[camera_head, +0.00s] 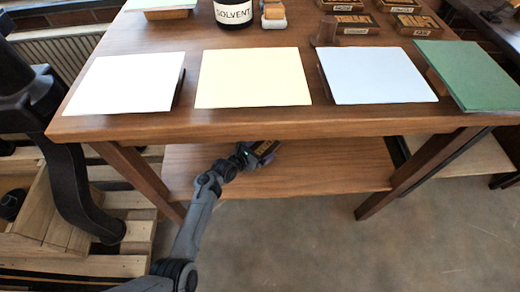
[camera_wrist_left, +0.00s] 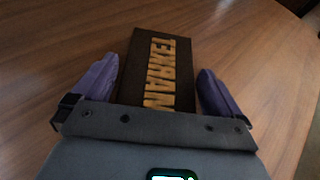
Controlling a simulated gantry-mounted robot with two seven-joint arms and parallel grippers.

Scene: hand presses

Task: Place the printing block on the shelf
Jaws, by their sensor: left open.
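A dark printing block with raised yellow mirrored letters (camera_wrist_left: 158,70) lies between my left fingers in the left wrist view. In the head view the block (camera_head: 266,148) shows partly over the wooden lower shelf (camera_head: 330,168), under the table top. My left gripper (camera_head: 255,154) reaches under the table's front edge. Its two purple fingers stand apart, one on each side of the block, with a gap visible on both sides. The block looks to rest on the brown wood, though its underside is hidden. My right gripper is not in view.
The table top (camera_head: 290,125) overhangs the shelf. It carries white, yellow, blue and green sheets, a solvent jar (camera_head: 234,12) and several other blocks (camera_head: 405,5). Table legs (camera_head: 425,172) stand at both sides. The shelf right of the block is clear.

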